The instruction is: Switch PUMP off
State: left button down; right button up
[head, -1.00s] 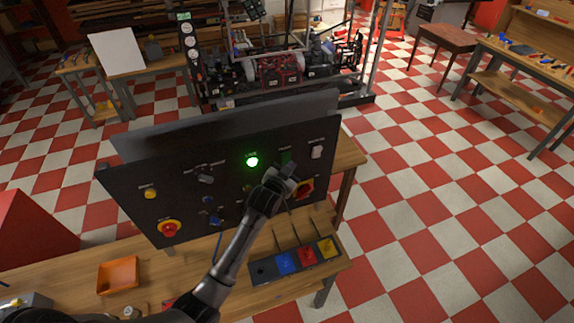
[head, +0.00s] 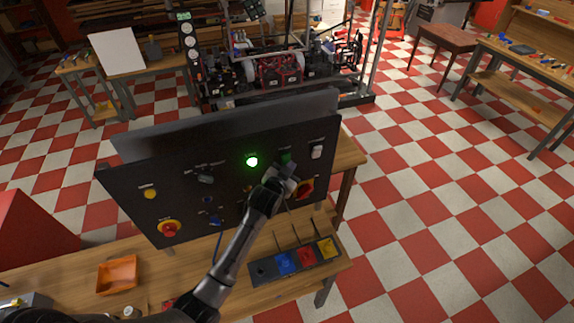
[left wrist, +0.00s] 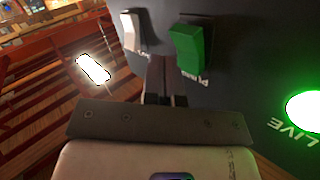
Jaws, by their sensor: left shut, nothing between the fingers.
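The black control panel (head: 120,185) stands tilted on the wooden bench. Its green rocker switch (head: 286,156), labelled PUMP, also shows large in the left wrist view (left wrist: 187,45). One end of the rocker stands out from the panel. My left gripper (head: 287,172) is shut and empty, just below the green switch in the head view. In the left wrist view its fingertips (left wrist: 164,72) are close beside the PUMP label; contact with the switch cannot be told. My right gripper is not in view.
A white rocker switch (head: 317,152) sits right of the green one. The LIVE lamp (head: 252,161) glows green. A red-and-yellow rotary switch (head: 304,189) is partly behind my gripper. A red stop button (head: 169,229) is at lower left.

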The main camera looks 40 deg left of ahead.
aim_at(286, 160)
pick_arm(q)
jog(key=shift+w+a+f, duration=0.15)
jog(key=shift+a, duration=0.2)
dwell(0.3)
jog(key=shift+w+a+f, duration=0.1)
dwell(0.7)
jog(key=shift+w+a+f, duration=0.1)
jog(key=shift+w+a, duration=0.05)
jog(key=shift+a, duration=0.1)
jog(key=shift+a+f+b, duration=0.2)
jog(key=shift+f+b, duration=0.05)
jog(key=shift+b, duration=0.05)
dwell(0.4)
jog(key=shift+a+f, duration=0.15)
jog(key=shift+f, duration=0.05)
dwell(0.3)
jog(key=shift+r, duration=0.1)
